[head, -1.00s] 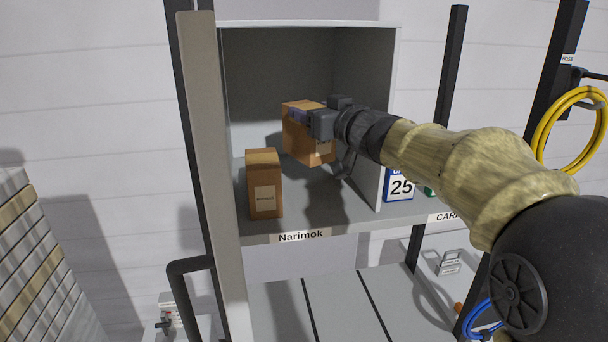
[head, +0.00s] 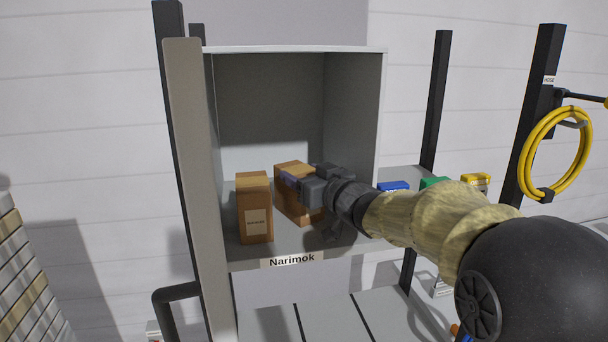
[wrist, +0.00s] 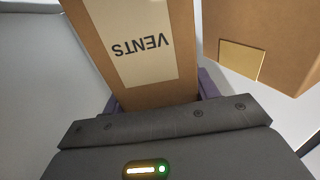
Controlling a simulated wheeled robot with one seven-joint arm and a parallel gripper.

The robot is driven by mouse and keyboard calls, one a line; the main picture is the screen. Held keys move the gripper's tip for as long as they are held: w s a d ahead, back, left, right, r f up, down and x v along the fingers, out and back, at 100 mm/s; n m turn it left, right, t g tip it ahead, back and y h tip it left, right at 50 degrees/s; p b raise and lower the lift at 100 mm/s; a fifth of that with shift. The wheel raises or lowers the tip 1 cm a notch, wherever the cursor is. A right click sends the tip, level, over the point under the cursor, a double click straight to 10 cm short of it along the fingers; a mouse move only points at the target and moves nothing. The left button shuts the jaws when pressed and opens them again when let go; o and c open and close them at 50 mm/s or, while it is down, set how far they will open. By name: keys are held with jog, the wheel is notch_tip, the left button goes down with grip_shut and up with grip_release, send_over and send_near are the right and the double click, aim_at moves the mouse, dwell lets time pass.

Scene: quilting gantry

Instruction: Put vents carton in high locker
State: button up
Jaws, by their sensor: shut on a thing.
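The vents carton (head: 293,207) is a brown box inside the open grey locker (head: 355,110), which bears the label Narimok. In the wrist view the carton (wrist: 135,45) shows a pale label reading VENTS, upside down. My gripper (head: 290,182) is shut on the carton, with a purple finger on each side of it in the wrist view (wrist: 160,95). In the head view the carton is slightly tilted and low over the locker floor. I cannot tell whether its base touches the floor.
Another brown carton (head: 254,208) stands upright on the locker floor, just left of the held one; it also shows in the wrist view (wrist: 265,40). A blue box (head: 393,187), a green box (head: 436,183) and a yellow box (head: 476,181) stand right of the locker. A yellow hose (head: 556,152) hangs at far right.

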jog(key=shift+s, duration=0.1)
jog(key=o, duration=1.1)
jog(key=shift+o, duration=0.2)
jog(key=shift+s+d+b, duration=0.3)
jog(key=shift+d+b, duration=0.05)
jog(key=b+v, duration=0.3)
jog(key=v, duration=0.8)
jog(key=shift+s+a+r, duration=0.1)
